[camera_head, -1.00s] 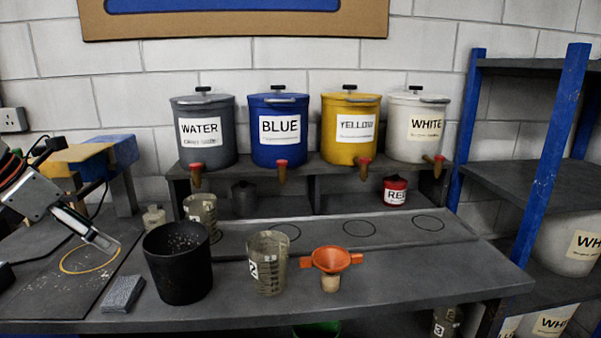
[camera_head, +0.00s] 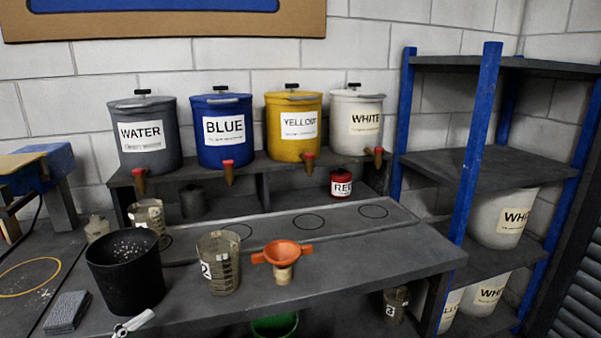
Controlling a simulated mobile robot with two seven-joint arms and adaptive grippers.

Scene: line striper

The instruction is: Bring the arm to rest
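Only the pale fingertip end of a gripper, apparently my left (camera_head: 132,324), shows at the bottom edge, in front of the black bin (camera_head: 125,285). Nothing shows in it, and the rest of that gripper and its arm are cut off by the frame, so I cannot tell whether it is open or shut. My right gripper is out of view.
The bench (camera_head: 350,280) holds a grey block (camera_head: 67,312), a measuring cup (camera_head: 219,270) and an orange funnel (camera_head: 282,253). Paint containers, such as the blue one (camera_head: 222,150), stand on a raised shelf behind. A blue-post rack (camera_head: 470,160) stands right.

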